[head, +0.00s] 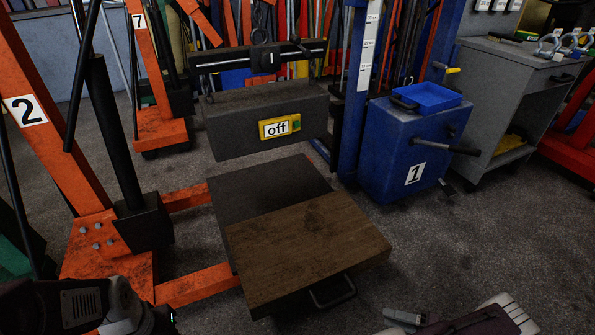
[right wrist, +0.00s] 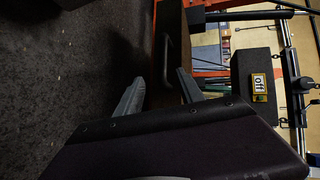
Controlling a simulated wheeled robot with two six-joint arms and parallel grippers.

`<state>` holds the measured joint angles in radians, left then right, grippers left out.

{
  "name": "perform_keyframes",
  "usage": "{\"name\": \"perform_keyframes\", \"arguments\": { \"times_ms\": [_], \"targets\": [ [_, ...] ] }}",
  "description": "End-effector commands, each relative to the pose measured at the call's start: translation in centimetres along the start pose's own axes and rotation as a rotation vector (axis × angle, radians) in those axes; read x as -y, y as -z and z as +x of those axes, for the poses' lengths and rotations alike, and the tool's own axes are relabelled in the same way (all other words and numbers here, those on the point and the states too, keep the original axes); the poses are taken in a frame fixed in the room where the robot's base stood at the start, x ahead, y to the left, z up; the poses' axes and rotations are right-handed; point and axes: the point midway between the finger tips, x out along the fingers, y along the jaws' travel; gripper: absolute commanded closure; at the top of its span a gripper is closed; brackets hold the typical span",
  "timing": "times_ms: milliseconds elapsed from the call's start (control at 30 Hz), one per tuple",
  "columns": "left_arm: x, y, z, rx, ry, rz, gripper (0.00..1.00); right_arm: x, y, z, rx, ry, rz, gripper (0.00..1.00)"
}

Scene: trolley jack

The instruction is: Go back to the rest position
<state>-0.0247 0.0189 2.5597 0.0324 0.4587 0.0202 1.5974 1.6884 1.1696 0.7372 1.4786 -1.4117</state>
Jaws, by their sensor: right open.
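My right gripper (head: 404,318) shows at the bottom edge of the head view, right of the wooden-topped block (head: 300,245). In the right wrist view its two grey fingers (right wrist: 160,77) are spread apart with nothing between them. A handle (head: 333,291) on the block's front side is apart from the fingers in the head view; it also shows beyond the fingertips in the right wrist view (right wrist: 168,55). Part of my left arm shows at the bottom left of the head view, but I cannot make out its gripper's fingers.
An orange crane (head: 85,240) marked 2 stands at the left, its legs reaching toward the block. A grey box labelled off (head: 230,135) is above a dark plate (head: 265,187). A blue unit (head: 392,150) marked 1 and a grey cabinet (head: 500,95) stand right. Floor (head: 480,235) is clear at the right.

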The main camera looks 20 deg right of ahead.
Motion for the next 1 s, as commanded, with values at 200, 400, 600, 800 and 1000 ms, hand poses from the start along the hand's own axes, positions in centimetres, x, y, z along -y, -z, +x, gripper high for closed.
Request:
{"name": "perform_keyframes", "arguments": {
  "times_ms": [200, 400, 600, 800, 1000],
  "targets": [
    [0.0, 0.0, -0.5, 0.0, 0.0, 0.0, 0.64, 7.6, 4.5, 3.0, 0.266, -0.084, -0.196, 0.55],
    [0.0, 0.1, -1.1, 0.0, 0.0, 0.0, 0.64, 19.6, 4.4, 10.5, 0.665, -0.238, -0.47, 0.55],
    [0.0, 0.2, -1.6, 0.0, 0.0, 0.0, 0.64, 29.7, -3.4, 16.2, 0.977, -0.525, -0.733, 0.55],
    [0.0, 0.2, -2.0, 0.0, 0.0, 0.0, 0.64, 33.0, -9.8, 16.2, 1.007, -0.768, -0.913, 0.55],
    [0.0, 0.2, -2.1, 0.0, 0.0, 0.0, 0.64, 32.0, -12.6, 13.4, 0.816, -0.99, -0.957, 0.55]
  ]
}}
